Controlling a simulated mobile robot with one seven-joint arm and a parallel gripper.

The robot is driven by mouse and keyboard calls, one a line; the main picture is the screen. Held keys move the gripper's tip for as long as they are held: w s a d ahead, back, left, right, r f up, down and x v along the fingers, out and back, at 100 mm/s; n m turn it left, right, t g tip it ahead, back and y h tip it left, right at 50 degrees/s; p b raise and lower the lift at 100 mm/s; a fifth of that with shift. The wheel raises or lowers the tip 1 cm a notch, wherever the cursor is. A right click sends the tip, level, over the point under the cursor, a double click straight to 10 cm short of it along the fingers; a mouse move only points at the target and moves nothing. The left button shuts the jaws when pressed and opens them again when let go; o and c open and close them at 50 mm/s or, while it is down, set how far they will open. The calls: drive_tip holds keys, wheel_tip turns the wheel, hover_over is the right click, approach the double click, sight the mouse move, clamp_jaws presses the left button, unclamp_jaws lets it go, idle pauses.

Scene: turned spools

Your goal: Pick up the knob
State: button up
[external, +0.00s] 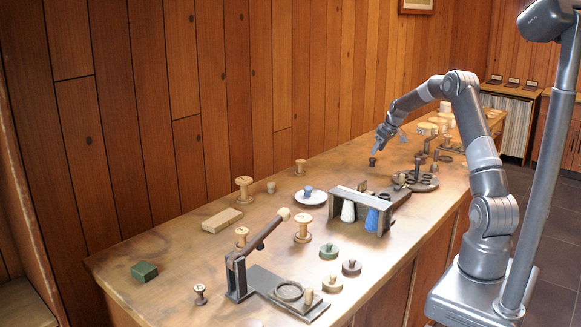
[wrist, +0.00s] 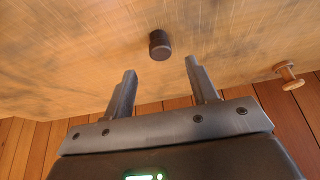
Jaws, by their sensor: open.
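The knob (wrist: 160,44) is a small dark cylinder in the upper middle of the wrist view, on the wooden table top. A small dark piece just under my gripper in the external view (external: 373,161) looks like the same knob. My gripper (wrist: 161,68) is open and empty, its two fingers spread. The knob lies just beyond the fingertips, roughly midway between them in the picture, not visibly touched. In the external view my gripper (external: 377,149) points down; its fingers are too small to make out clearly.
A wooden spool (wrist: 288,75) stands to the right in the wrist view. In the external view, a dark round rack (external: 425,184) and a dark stand (external: 336,211) with white and blue pieces are close by. A white plate (external: 311,199) lies left. The wood-panelled wall (external: 215,90) borders the table.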

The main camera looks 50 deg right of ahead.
sight(382, 158)
drive_tip(key=x, duration=0.6)
drive_tip(key=shift+w+f, duration=0.15)
drive_tip(key=shift+f, duration=0.1)
drive_tip(key=c, duration=1)
